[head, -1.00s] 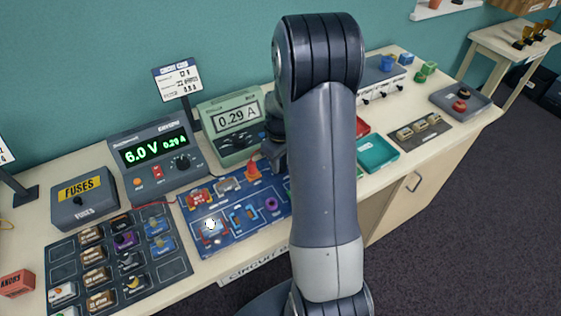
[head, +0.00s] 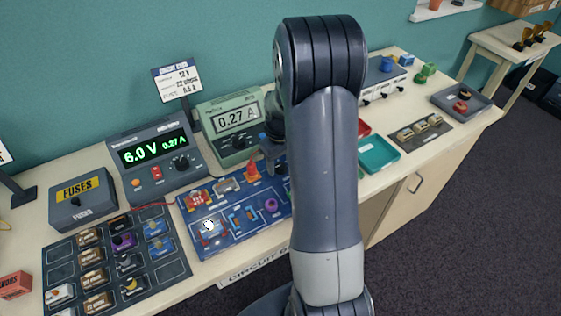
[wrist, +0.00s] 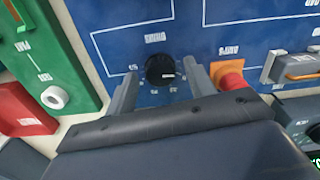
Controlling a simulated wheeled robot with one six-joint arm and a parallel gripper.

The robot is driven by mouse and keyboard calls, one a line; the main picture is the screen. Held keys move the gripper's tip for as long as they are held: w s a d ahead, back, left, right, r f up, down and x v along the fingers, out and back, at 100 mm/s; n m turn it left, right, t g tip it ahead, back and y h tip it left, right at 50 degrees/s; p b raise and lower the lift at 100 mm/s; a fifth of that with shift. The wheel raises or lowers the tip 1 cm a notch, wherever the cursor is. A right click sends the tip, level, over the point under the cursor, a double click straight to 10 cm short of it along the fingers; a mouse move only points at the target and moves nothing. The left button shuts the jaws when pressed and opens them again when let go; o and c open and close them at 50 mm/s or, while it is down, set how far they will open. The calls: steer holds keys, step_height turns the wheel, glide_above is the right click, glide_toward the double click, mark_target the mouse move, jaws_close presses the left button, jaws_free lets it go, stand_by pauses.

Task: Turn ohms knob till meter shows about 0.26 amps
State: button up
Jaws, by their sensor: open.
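The green meter (head: 233,119) shows 0.27 A in the head view. The power supply (head: 161,154) beside it shows 6.0 V and 0.27 A. My gripper (wrist: 160,73) is open, with one finger on each side of the knob and a little gap showing. In the head view my arm hides the knob and most of the board's right part.
An orange-red button-like part (wrist: 228,75) stands close beside the right finger in the wrist view. A green module (wrist: 45,60) and a red one (wrist: 22,110) lie to the left. A fuse box (head: 83,199) and a dark parts mat (head: 115,265) stand left of the board.

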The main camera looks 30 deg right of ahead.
mark_target(280, 165)
step_height(280, 165, up, 11)
steer(key=b, duration=0.1)
stand_by(0.5)
steer(key=shift+f, duration=0.2)
step_height(280, 165, down, 11)
steer(key=shift+r+p, duration=0.15)
steer(key=shift+p, duration=0.45)
steer(key=shift+n+p, duration=0.35)
steer(key=shift+n, duration=0.55)
